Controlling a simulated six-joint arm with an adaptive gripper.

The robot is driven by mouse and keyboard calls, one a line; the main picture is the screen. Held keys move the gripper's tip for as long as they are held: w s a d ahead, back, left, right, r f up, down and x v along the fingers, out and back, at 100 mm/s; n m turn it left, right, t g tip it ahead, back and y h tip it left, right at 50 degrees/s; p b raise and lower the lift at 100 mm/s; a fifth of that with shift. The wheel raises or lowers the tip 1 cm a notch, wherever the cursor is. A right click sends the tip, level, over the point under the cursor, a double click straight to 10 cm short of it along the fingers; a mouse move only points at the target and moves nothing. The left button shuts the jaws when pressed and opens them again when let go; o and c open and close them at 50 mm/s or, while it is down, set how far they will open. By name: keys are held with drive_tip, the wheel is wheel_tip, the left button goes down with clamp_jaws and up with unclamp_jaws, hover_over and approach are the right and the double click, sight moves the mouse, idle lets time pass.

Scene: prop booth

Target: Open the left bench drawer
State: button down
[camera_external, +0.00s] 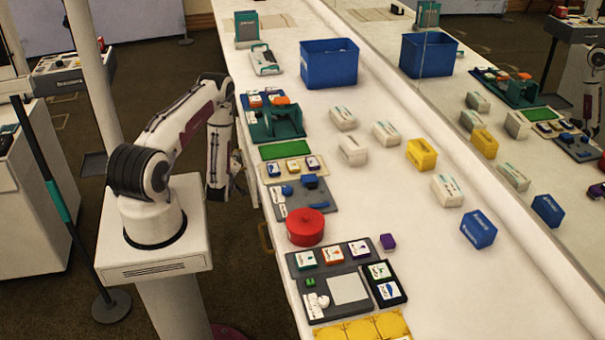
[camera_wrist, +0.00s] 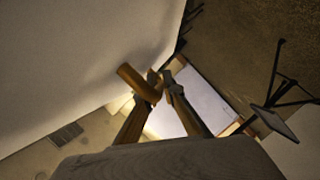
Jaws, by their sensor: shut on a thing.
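The white bench (camera_external: 385,225) runs from the back to the front right, with its front side facing my arm. My gripper (camera_external: 240,172) is low against this front side, partly hidden by my own wrist. In the wrist view, the two fingers of my gripper (camera_wrist: 165,92) close around a brass-coloured bar handle (camera_wrist: 138,82) beside a pale panel (camera_wrist: 80,60). The drawer front is hidden in the external view, and I cannot tell whether the drawer stands out from the bench. Another brass-coloured handle (camera_external: 266,241) shows farther along the bench front.
The bench top holds a red round pot (camera_external: 305,228), a blue bin (camera_external: 329,64), a yellow box (camera_external: 421,154) and several trays and small boxes. A mirror-like wall runs along its back. Dark floor lies between my base and the bench.

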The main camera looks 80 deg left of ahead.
drive_tip(key=s, duration=1.6)
drive_tip(key=shift+s, duration=0.1)
drive_tip(key=c, duration=2.4)
unclamp_jaws()
drive_tip(key=shift+c, duration=0.2)
drive_tip(key=v, duration=0.7)
drive_tip(key=shift+d, duration=0.25)
drive_tip(key=shift+a, duration=0.1)
